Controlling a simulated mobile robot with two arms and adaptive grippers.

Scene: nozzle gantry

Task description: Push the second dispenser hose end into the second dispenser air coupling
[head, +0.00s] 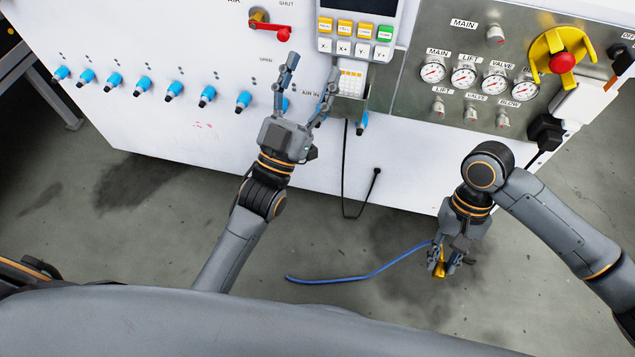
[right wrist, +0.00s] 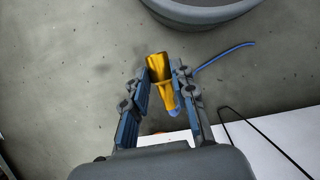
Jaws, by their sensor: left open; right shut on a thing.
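My right gripper (head: 440,266) is shut on a yellow fitting (right wrist: 158,68), low in front of the panel and above the floor. It also shows in the right wrist view (right wrist: 164,82). A blue hose (head: 350,278) runs left from this gripper; its join with the fitting is hidden. Several blue-tipped couplings (head: 175,89) stick out in a row along the white panel. Which one is the second dispenser air coupling I cannot tell. My left gripper (head: 309,80) is open and empty before the panel, partly covering a coupling near the AIR IN label.
A keypad (head: 356,30) hangs above my left gripper. A black cable (head: 345,170) hangs below it. Gauges (head: 465,77) and a red knob on a yellow plate (head: 560,62) are at the right. The floor (head: 150,230) in front of the panel is mostly clear.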

